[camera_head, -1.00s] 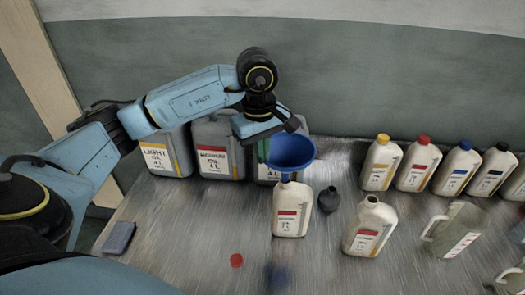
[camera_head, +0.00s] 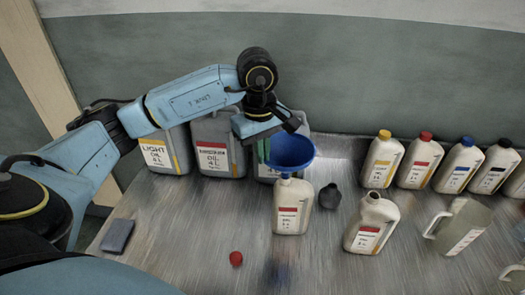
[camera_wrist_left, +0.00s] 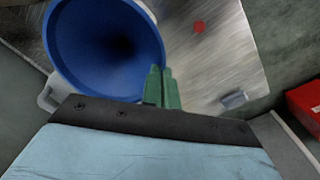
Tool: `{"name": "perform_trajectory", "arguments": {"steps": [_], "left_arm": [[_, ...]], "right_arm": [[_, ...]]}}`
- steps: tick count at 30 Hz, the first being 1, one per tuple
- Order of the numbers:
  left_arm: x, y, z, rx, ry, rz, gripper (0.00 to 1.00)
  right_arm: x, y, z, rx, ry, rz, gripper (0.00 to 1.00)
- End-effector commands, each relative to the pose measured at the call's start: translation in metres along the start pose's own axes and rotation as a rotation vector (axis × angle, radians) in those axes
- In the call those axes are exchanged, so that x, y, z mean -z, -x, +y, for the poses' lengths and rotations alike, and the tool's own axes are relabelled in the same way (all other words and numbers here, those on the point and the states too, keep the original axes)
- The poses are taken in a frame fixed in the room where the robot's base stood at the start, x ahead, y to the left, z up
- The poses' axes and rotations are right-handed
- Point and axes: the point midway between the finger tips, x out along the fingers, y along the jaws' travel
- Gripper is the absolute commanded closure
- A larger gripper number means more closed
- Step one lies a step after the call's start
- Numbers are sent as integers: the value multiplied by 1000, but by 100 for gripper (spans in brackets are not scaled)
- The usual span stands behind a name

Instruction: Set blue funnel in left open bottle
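The blue funnel (camera_head: 292,150) is upright over the left open bottle (camera_head: 292,212), a cream bottle with a red label. Its narrow blue spout meets the bottle's mouth; how far it goes in is hidden. My left gripper (camera_head: 264,150) is at the funnel's left rim in the head view. In the left wrist view its green fingers (camera_wrist_left: 161,88) are close together at the rim of the wide blue cone (camera_wrist_left: 105,45), shut on it. A second cream bottle (camera_head: 370,226) without a cap stands to the right. My right gripper is not in view.
A small dark grey vessel (camera_head: 330,197) stands between the two bottles. Large grey canisters (camera_head: 218,145) stand behind my left arm. Capped cream bottles (camera_head: 418,163) line the back right; a translucent jug (camera_head: 459,228) is at right. A red cap (camera_head: 236,258) lies in front.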

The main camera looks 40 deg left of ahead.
Motion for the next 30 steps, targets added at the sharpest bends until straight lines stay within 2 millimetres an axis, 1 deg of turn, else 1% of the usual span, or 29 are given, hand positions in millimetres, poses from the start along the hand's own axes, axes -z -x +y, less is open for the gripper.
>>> {"name": "perform_trajectory", "arguments": {"steps": [19,28,30], "left_arm": [[0,-16,-1,-1,0,0,100],[0,-17,-1,-1,0,0,100],[0,-17,-1,-1,0,0,89]], "right_arm": [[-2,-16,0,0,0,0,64],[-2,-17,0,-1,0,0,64],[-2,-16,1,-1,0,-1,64]]}}
